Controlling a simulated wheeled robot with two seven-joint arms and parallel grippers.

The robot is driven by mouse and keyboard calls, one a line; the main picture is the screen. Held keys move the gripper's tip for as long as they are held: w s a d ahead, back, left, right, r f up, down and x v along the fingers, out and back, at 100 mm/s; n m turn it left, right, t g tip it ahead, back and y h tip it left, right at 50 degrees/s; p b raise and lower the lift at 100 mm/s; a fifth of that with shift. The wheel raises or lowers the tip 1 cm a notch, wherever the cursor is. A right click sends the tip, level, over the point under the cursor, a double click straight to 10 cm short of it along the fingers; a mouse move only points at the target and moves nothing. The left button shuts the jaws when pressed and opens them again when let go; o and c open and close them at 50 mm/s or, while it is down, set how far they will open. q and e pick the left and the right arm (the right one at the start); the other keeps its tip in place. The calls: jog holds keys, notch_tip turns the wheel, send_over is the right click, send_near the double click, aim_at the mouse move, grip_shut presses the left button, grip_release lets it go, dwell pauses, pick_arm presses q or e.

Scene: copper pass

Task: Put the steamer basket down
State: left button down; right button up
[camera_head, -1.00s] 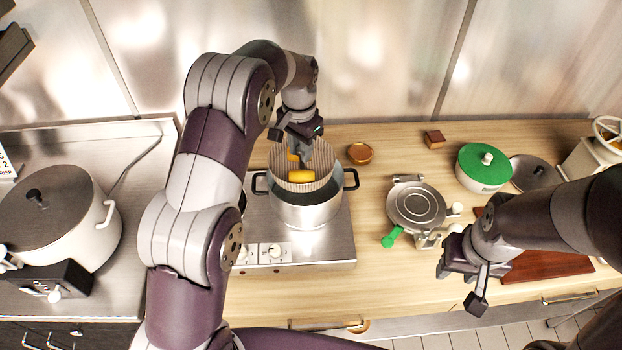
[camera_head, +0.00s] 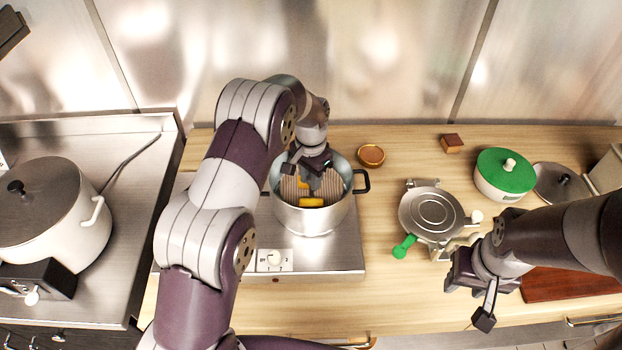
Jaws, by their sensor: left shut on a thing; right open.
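The round ribbed steamer basket (camera_head: 291,190) is inside the steel pot (camera_head: 309,218), below its rim. Yellow pieces of food (camera_head: 311,202) lie in the basket. My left gripper (camera_head: 308,180) reaches down into the pot and is shut on the basket; its fingertips are partly hidden. I cannot tell whether the basket touches the pot's bottom. My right gripper (camera_head: 468,303) is open and empty above the counter's front edge at the right.
The pot stands on a steel hob (camera_head: 330,258). To its right are a round metal press with a green handle (camera_head: 432,212), a green-lidded pot (camera_head: 505,172), a small copper bowl (camera_head: 371,155) and a brown block (camera_head: 452,142). A large lidded pot (camera_head: 60,225) stands left.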

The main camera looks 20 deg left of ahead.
pick_arm(q)
jog(key=shift+f, duration=0.3)
jog(key=shift+f, duration=0.2)
jog(key=shift+f+b, duration=0.25)
jog(key=shift+b, duration=0.1)
jog(key=c, duration=0.9)
grip_release()
jog(key=shift+r, duration=0.1)
